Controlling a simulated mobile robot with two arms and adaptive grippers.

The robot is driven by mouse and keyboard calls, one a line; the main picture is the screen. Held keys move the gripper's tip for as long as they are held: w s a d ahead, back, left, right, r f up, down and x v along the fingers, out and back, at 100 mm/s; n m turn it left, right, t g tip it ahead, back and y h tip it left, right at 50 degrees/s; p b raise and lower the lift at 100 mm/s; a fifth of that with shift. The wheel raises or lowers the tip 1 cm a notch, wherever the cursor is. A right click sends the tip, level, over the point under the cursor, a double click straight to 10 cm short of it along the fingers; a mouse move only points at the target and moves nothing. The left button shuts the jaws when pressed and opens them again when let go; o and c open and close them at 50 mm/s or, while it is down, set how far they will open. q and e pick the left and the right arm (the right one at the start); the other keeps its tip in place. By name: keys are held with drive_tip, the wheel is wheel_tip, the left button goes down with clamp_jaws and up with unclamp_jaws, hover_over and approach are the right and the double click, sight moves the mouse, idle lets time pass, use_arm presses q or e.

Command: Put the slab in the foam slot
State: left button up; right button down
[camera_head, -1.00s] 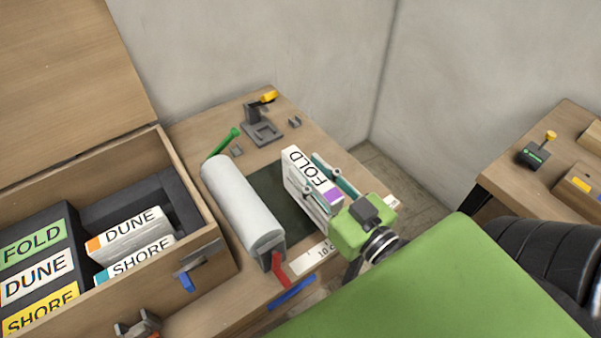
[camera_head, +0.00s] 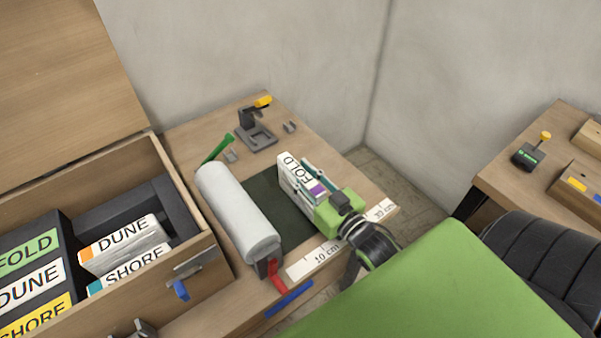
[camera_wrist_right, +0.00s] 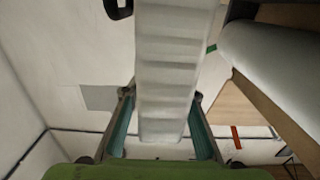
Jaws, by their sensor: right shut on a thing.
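A white slab marked FOLD with a purple patch (camera_head: 293,176) stands on edge over the dark mat (camera_head: 264,193) on the table. My right gripper (camera_head: 318,182) is shut on the slab; its teal fingers lie along both sides. In the right wrist view the slab's ridged pale face (camera_wrist_right: 168,70) runs up between the fingers. Whether the slab touches the mat I cannot tell. The open crate (camera_head: 215,252) at the left holds dark foam (camera_head: 154,199) with the DUNE slab (camera_head: 120,240) and SHORE slab (camera_head: 132,270) in it. My left gripper is not clearly seen.
A white roll (camera_head: 238,213) lies between the crate and the slab. A grey clamp-like stand (camera_head: 256,136) with a yellow knob is behind. A second table (camera_head: 540,190) stands at the right.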

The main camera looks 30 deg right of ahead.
drive_tip(key=c, duration=1.6)
unclamp_jaws()
drive_tip(key=shift+f, duration=0.15)
drive_tip(key=shift+c, duration=0.2)
drive_tip(key=shift+s, duration=0.1)
